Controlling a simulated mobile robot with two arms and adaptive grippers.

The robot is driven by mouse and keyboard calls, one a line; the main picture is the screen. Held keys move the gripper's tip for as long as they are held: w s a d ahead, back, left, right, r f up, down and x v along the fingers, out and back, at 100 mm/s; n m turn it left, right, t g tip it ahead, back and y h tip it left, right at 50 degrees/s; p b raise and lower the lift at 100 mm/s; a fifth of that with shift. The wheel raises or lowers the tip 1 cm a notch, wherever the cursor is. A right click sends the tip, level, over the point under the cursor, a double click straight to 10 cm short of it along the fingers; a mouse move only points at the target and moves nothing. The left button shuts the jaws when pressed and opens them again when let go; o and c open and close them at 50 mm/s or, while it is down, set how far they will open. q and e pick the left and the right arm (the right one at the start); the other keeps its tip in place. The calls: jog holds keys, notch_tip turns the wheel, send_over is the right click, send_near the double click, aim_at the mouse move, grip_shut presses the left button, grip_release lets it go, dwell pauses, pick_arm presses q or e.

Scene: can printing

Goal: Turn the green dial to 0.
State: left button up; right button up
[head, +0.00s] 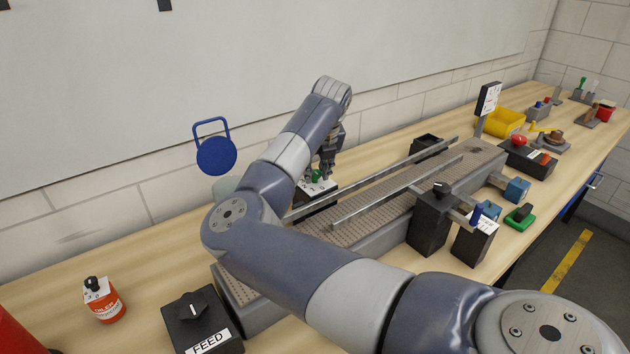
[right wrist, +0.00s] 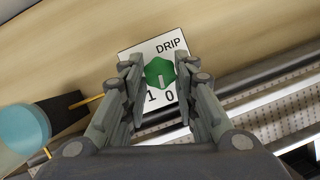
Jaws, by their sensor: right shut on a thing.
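The green dial (right wrist: 160,73) sits on a white plate (right wrist: 133,58) marked DRIP, with the figures 1 and 0 along its lower edge in the right wrist view. A pale pointer mark on the dial faces down toward those figures; I cannot tell exactly which one it meets. My right gripper (right wrist: 160,84) is shut on the dial, one finger on each side. In the head view the right gripper (head: 325,172) reaches down onto the dial (head: 317,176), behind the conveyor, and partly hides it. My left gripper is not in view.
A conveyor (head: 390,202) with metal rails runs beside the dial's box. A FEED knob box (head: 202,325) and an orange oiler can (head: 105,302) stand at the near left. A blue round-bodied thing (head: 216,156) is at the wall. A yellow bin (head: 506,122) stands farther right.

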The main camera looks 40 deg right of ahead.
jog(key=shift+d+n+y+b, duration=0.1)
jog(key=shift+n+y+b, duration=0.2)
jog(key=shift+n+b, duration=0.7)
jog(key=o, duration=1.1)
jog(key=shift+c, duration=0.2)
jog(key=shift+r, duration=0.1)
jog(key=v, duration=1.2)
jog(key=shift+s, duration=0.15)
